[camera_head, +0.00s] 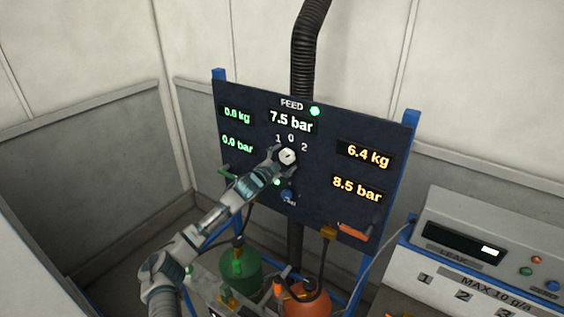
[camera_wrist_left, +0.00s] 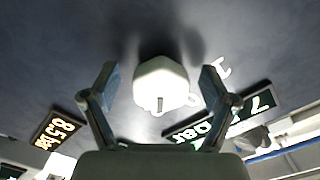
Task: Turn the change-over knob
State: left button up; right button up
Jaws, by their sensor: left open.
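The change-over knob (camera_head: 288,157) is a white, many-sided knob on the dark panel (camera_head: 330,150), below the marks 1, 0 and 2. My left gripper (camera_head: 279,155) reaches it from the lower left. In the left wrist view the knob (camera_wrist_left: 161,84) sits between the two spread fingers of the left gripper (camera_wrist_left: 158,80), with gaps on both sides. A short dark line shows on the knob's face. The fingers are open and do not visibly touch it. My right gripper is not in view.
The panel shows 7.5 bar under FEED with a green lamp (camera_head: 315,111). A small blue knob (camera_head: 288,196) lies below the white one. Green (camera_head: 240,270) and orange (camera_head: 306,304) cylinders stand below. A leak tester (camera_head: 480,250) is at right. A black hose (camera_head: 306,50) rises behind.

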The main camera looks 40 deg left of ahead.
pick_arm(q)
jog(key=s+d, duration=0.1)
jog(key=s, duration=1)
jog(key=shift+s+d+f, duration=0.15)
jog(key=shift+s, duration=0.2)
dwell(0.5)
